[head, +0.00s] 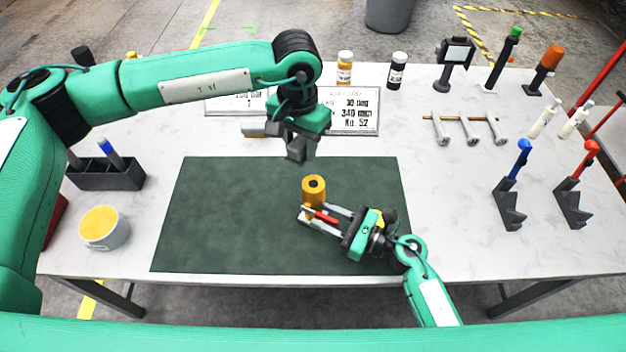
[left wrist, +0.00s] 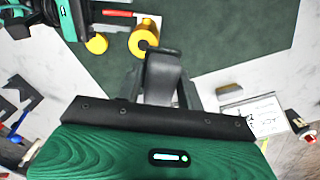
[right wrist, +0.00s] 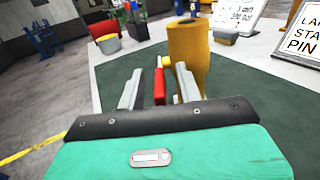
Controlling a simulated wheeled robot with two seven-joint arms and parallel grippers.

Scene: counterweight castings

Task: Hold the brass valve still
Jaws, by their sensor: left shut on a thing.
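The brass valve (head: 314,190) stands upright on the dark green mat (head: 220,215); its round top with a dark hole shows in the left wrist view (left wrist: 144,41). A red lever (right wrist: 159,84) sits at its side. My right gripper (head: 311,218) is low beside the valve; its fingers (right wrist: 158,82) are apart, with the lever between them and gaps on both sides. My left gripper (head: 297,145) is above and behind the valve, clear of it, shut on a dark grey block-like piece (left wrist: 163,72). The piece's full shape is partly hidden.
A yellow round part (left wrist: 97,44) lies partly hidden by my right gripper. Printed signs (head: 352,112) and bottles stand behind the mat. Blue (head: 517,165) and red (head: 583,165) handled tools stand at right, a yellow-topped tub (head: 103,230) at left. The mat's left half is clear.

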